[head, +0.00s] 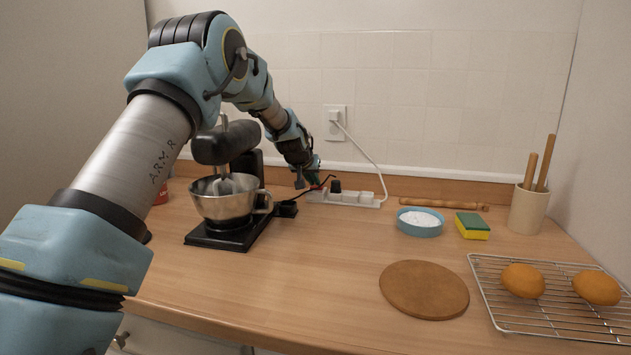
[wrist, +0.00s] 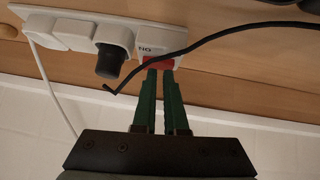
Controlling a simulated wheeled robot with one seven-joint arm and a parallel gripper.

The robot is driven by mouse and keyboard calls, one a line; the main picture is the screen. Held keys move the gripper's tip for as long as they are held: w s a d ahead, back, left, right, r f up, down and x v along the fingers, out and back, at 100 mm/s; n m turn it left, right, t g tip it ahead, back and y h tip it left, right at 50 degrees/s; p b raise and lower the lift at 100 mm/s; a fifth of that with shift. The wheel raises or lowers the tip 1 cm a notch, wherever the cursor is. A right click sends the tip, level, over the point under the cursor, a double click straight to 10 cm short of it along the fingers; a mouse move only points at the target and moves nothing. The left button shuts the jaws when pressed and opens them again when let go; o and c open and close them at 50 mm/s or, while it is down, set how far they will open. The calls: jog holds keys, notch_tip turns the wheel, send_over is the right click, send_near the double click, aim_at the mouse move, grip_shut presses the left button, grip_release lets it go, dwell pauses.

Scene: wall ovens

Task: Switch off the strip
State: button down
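The white power strip (head: 366,201) lies at the back of the counter below the wall outlet. In the wrist view, the strip (wrist: 82,17) shows a red rocker switch (wrist: 158,63) by an "ON" mark at its end. A black plug (wrist: 110,61) and white plugs sit in its sockets. My gripper (wrist: 160,71) has its green fingers close together, with only a narrow gap and nothing held. The tips are at the switch and partly cover it; I cannot tell if they touch or which way the rocker is tilted. In the head view my gripper (head: 314,182) is at the strip's left end.
A black cable (wrist: 205,38) with a loose-looking end crosses near the switch. A stand mixer (head: 230,200) stands left of the strip. A blue dish (head: 420,229), sponge (head: 472,227), utensil pot (head: 528,210), round board (head: 424,290) and wire rack (head: 540,316) are to the right.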

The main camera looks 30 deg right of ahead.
jog(key=r, duration=0.1)
jog(key=r+p, duration=0.1)
jog(key=r, duration=0.1)
jog(key=r+p, duration=0.1)
jog(key=shift+a+r, duration=0.25)
jog(key=shift+a, duration=0.05)
jog(key=b+v, duration=0.3)
jog(key=v, duration=0.6)
jog(key=shift+s, duration=0.15)
jog(key=shift+a, duration=0.15)
jog(key=shift+w+r+n+g+h+b, duration=0.15)
jog(key=shift+w+n+g+h+b, duration=0.25)
jog(key=shift+b, duration=0.3)
jog(key=shift+s, duration=0.15)
